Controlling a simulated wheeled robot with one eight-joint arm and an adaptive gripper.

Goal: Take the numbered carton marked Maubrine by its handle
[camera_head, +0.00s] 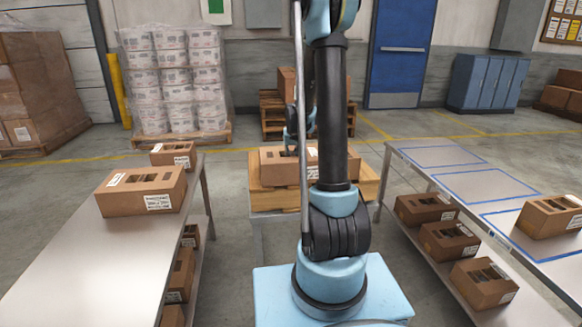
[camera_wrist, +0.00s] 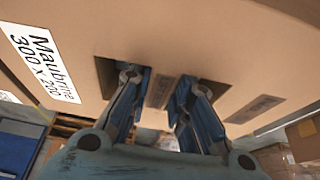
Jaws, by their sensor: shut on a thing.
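The Maubrine carton is brown cardboard with two dark handle slots and a strip between them. It fills the top of the wrist view (camera_wrist: 210,40), where its white label (camera_wrist: 42,62) reads Maubrine and 300 x 2-something. My gripper (camera_wrist: 158,84) has one finger in each slot and is shut on the handle strip. In the head view the carton (camera_head: 278,168) is at the wooden stand (camera_head: 262,198) behind my arm. My gripper (camera_head: 291,148) is at its top, and my arm hides part of it. I cannot tell whether the carton touches the stand.
A left table (camera_head: 90,255) bears a large carton (camera_head: 140,191) and a smaller one (camera_head: 172,154), with more cartons below. A right table (camera_head: 440,155) has blue-outlined areas and a carton (camera_head: 550,216); several cartons sit on its lower shelf. Open floor lies behind.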

